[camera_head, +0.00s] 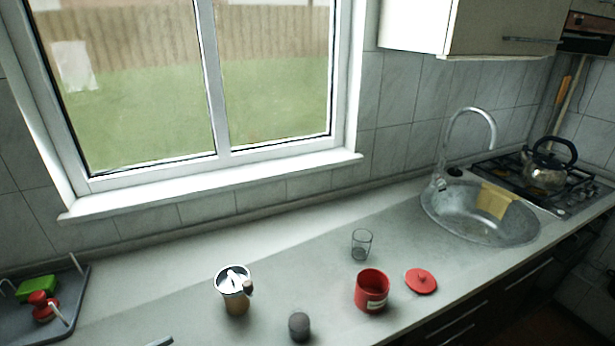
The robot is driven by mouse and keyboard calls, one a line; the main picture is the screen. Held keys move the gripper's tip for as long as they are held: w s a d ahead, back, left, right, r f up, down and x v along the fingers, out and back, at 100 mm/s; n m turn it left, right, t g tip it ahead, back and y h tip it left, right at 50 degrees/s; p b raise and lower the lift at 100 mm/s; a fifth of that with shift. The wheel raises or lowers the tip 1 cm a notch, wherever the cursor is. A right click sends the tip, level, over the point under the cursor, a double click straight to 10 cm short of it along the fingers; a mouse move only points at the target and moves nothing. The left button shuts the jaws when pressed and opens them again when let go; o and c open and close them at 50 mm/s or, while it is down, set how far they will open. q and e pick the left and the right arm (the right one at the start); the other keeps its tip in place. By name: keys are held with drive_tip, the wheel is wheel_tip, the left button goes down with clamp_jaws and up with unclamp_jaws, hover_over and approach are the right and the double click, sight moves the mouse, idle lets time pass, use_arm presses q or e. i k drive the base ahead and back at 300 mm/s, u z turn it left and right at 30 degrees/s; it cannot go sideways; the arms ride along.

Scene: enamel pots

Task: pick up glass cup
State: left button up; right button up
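The clear glass cup (361,245) stands upright on the grey countertop (190,262), a little right of the middle of the view. It looks empty. A red enamel pot (372,290) stands just in front of it, apart from it.
A red lid (421,281) lies right of the red pot. A metal-topped canister (234,290) and a dark grey cylinder (299,326) stand to the left. The sink (480,227) is at right, a drying rack (66,318) at far left. Counter behind the cup is clear.

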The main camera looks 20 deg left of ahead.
sight(299, 320)
drive_tip(key=k, duration=1.05)
